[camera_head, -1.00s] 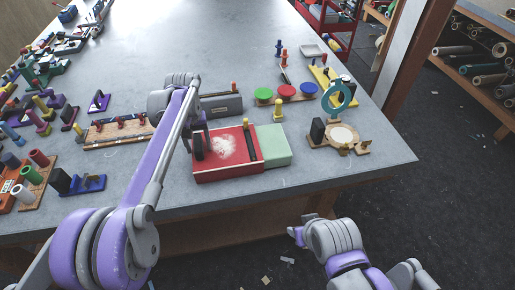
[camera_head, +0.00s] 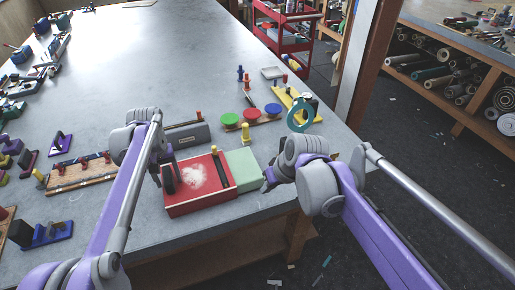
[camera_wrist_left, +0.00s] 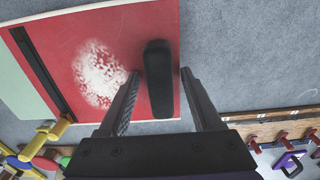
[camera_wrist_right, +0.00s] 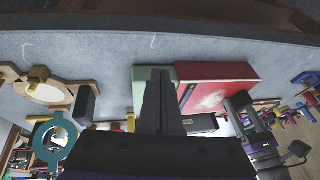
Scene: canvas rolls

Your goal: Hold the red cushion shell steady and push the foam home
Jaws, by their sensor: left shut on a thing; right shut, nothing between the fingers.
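The red cushion shell (camera_head: 205,197) is a flat red box with a white worn patch, lying near the table's front edge. Pale green foam (camera_head: 242,168) sticks out of its right end, past a dark strip. My left gripper (camera_head: 165,174) is shut on the black upright handle (camera_wrist_left: 158,78) at the shell's left end; the handle stands between its fingers in the left wrist view. My right gripper (camera_head: 268,182) is shut and empty, just right of the foam's outer end. In the right wrist view its closed fingers (camera_wrist_right: 160,95) overlap the foam (camera_wrist_right: 143,85); contact cannot be told.
A grey box (camera_head: 186,136) and a yellow peg (camera_head: 245,133) stand behind the shell. A board with green, red and blue discs (camera_head: 250,115) lies further back. A teal ring (camera_head: 300,115) stands behind my right gripper. A wooden board (camera_head: 80,178) lies to the left.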

